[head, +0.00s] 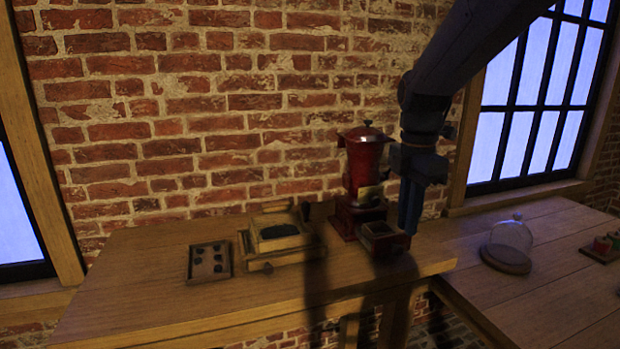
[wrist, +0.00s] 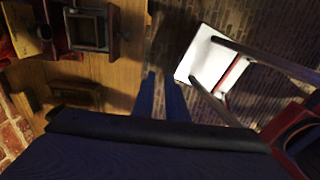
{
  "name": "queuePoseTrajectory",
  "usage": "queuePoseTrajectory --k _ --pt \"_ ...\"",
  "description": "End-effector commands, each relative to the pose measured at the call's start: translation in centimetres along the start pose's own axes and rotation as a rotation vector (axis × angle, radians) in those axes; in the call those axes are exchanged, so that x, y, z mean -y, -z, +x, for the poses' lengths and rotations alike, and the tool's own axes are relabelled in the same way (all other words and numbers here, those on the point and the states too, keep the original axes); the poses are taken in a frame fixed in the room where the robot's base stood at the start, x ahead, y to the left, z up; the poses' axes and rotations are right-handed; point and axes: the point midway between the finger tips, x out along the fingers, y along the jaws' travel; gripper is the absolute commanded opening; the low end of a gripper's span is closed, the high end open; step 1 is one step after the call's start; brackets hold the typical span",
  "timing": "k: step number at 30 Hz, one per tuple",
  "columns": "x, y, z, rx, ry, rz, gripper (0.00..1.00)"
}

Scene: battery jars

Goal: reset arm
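My gripper (head: 411,215) hangs down from my dark arm at the right end of the wooden bench, just right of the red grinder. In the wrist view its two blue fingers (wrist: 161,95) point away from the camera with a narrow gap between them. Nothing shows between them. The fingertips are over or beside the bench edge; their exact height is hard to tell.
A red grinder (head: 362,165) with an open drawer (head: 384,238) stands close by. A wooden box (head: 278,233) and a tray with small dark pieces (head: 209,263) are left. A glass dome (head: 511,240) stands on the right table. A white-seated stool (wrist: 208,60) shows below.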

Motion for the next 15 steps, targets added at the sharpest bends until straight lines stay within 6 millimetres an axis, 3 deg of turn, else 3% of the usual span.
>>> queuePoseTrajectory --k 15 --pt "2.8 0.9 4.0 0.001 -0.014 0.393 0.13"
